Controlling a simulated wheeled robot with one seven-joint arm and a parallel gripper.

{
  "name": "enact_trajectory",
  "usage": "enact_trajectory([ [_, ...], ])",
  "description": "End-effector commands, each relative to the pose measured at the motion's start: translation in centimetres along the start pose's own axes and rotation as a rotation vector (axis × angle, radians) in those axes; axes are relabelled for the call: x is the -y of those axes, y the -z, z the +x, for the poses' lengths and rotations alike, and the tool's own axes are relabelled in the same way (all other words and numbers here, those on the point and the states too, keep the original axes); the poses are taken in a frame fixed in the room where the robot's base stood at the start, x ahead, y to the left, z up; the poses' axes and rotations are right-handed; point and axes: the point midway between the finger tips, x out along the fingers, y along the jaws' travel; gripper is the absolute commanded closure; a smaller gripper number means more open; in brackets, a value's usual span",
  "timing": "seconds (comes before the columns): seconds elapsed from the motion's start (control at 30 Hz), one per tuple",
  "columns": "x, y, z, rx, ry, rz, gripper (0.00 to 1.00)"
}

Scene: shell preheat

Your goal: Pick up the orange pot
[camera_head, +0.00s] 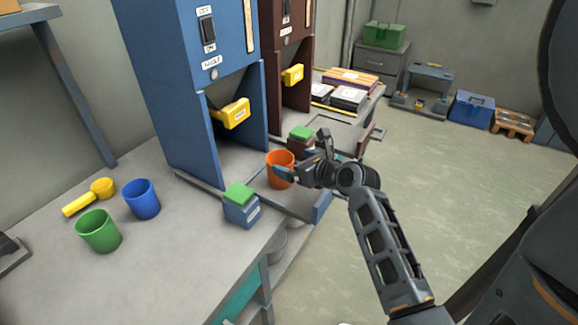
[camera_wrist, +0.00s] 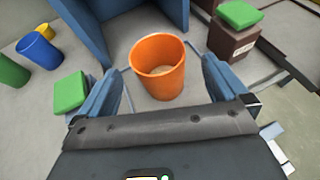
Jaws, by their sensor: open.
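The orange pot (camera_head: 279,169) stands upright on the grey workbench, in front of the blue machine. In the wrist view the orange pot (camera_wrist: 158,66) is between the two blue fingers, with its open top facing up. My gripper (camera_head: 300,162) is open at the pot's right side in the head view, and one finger hides part of the pot. In the wrist view my gripper (camera_wrist: 160,88) has a finger on each side of the pot, with a gap showing beside it. Whether a finger touches the pot cannot be told.
A blue box with a green top (camera_head: 241,206) stands left of the pot, and a brown one (camera_head: 301,143) behind it. Blue (camera_head: 142,199) and green (camera_head: 99,231) pots and a yellow scoop (camera_head: 88,197) are further left. The blue machine (camera_head: 190,90) rises behind.

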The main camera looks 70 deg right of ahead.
Motion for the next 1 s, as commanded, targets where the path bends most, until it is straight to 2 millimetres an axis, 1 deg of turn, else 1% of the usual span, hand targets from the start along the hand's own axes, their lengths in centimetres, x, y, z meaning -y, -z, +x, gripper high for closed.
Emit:
enact_trajectory([
  [0.1,-0.1,-0.1,1.4,0.001,-0.002,-0.002,0.0],
  [0.27,-0.2,-0.1,3.0,0.001,-0.003,-0.004,0.0],
  [0.4,-0.4,0.0,5.0,0.0,-0.002,-0.005,0.0],
  [0.53,-0.3,0.1,6.5,0.0,0.0,-0.005,0.0],
  [0.63,-0.3,0.1,6.9,0.001,0.001,-0.005,0.0],
  [0.83,-0.3,0.1,7.0,0.001,0.001,-0.006,0.0],
  [0.87,-0.3,0.1,7.0,0.001,0.001,-0.006,0.02],
  [1.0,-0.3,0.1,6.9,0.0,0.001,-0.006,0.15],
])
